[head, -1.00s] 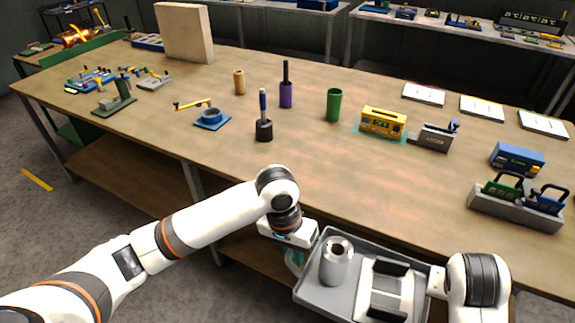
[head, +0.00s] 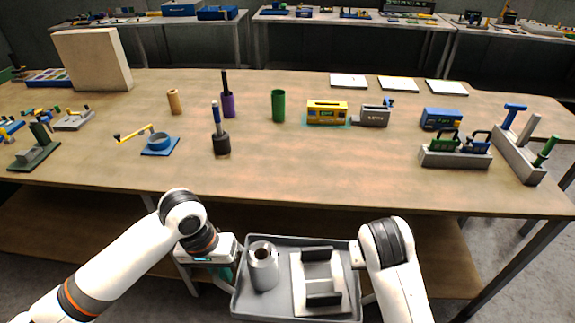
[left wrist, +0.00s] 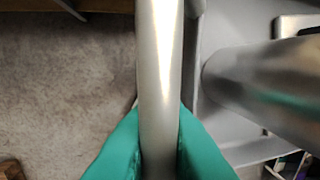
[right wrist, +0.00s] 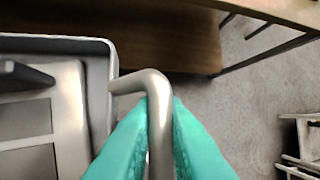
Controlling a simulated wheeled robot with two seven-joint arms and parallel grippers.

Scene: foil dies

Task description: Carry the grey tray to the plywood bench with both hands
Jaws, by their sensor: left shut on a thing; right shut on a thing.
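The grey tray (head: 283,302) is held in front of me, below and short of the front edge of the plywood bench (head: 300,172). A metal cylinder with a hole in its top (head: 263,268) stands in its left part. A pale holder with dark blocks (head: 318,280) sits in its right part. My left gripper (left wrist: 158,140) is shut on the tray's left bar handle (left wrist: 159,60). My right gripper (right wrist: 158,135) is shut on the right bent handle (right wrist: 150,85). The tray looks about level. In the head view the right fingers are hidden.
The front middle of the bench top is clear. Behind it stand a black pot with a blue-handled tool (head: 221,142), a green cup (head: 278,106) and a yellow box (head: 327,112). A grey rack with padlocks (head: 455,157) stands at the right. A shelf (head: 440,255) lies underneath.

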